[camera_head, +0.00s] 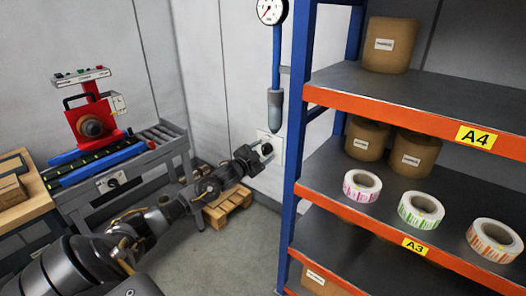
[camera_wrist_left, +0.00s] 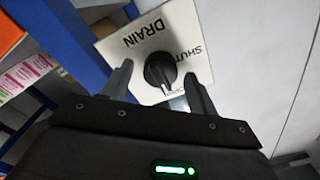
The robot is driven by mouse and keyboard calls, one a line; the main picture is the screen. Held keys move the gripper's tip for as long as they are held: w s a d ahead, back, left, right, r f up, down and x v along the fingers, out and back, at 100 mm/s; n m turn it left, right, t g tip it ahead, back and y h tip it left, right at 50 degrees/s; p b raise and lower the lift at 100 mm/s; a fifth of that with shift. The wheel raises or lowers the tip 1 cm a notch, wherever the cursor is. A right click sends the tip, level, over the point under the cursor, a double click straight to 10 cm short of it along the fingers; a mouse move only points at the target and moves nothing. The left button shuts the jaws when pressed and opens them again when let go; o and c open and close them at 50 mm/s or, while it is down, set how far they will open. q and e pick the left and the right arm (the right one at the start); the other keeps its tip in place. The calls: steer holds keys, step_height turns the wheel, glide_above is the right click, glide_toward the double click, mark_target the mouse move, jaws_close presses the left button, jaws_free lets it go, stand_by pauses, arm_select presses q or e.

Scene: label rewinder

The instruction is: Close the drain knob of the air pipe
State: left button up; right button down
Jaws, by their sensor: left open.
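The drain knob (camera_wrist_left: 160,70) is a black knob on a white plate (camera_wrist_left: 187,27) marked DRAIN and SHUT, seen in the left wrist view. In the head view the plate (camera_head: 278,150) is on the grey wall below the blue air pipe (camera_head: 276,60), and my gripper partly covers it. My left gripper (camera_head: 264,152) is open in front of the plate. In the wrist view its two fingers (camera_wrist_left: 158,88) stand on either side of the knob, with gaps visible between fingers and knob. My right gripper is not in view.
A blue and orange shelf (camera_head: 296,130) with label rolls (camera_head: 362,185) and brown tubs stands close right of the plate. A red rewinder (camera_head: 92,122) on a bench and a wooden pallet (camera_head: 228,206) are to the left. Bare floor lies between.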

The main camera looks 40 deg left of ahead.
arm_select(q)
steer(key=c, duration=1)
